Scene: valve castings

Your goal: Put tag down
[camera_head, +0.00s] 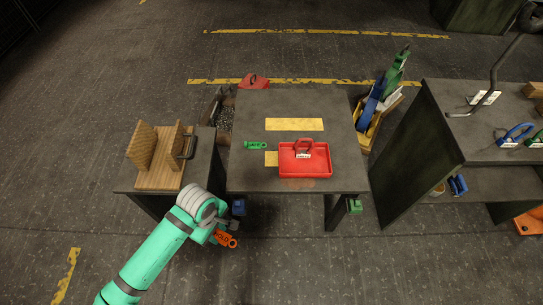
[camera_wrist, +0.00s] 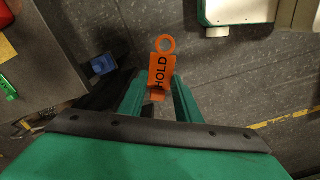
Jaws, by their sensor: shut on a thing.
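An orange tag (camera_wrist: 161,66) with a ring end and the word HOLD is gripped between the fingers of my gripper (camera_wrist: 158,92). In the head view my gripper (camera_head: 217,237) is in front of the table's near-left edge, with the orange tag (camera_head: 228,240) jutting to the right over the floor. The tag is apart from any surface. A second tag, green (camera_head: 255,145), lies on the middle table (camera_head: 245,178); a red tray (camera_head: 321,172) with a red handled thing (camera_head: 303,146) in it is to its right.
A wooden holder (camera_head: 144,150) stands on the left table. Yellow patches (camera_head: 294,124) mark the middle table, which has free room at its back. A dark bench (camera_head: 440,120) stands at right. A blue thing (camera_head: 238,207) is below the table's near-left corner.

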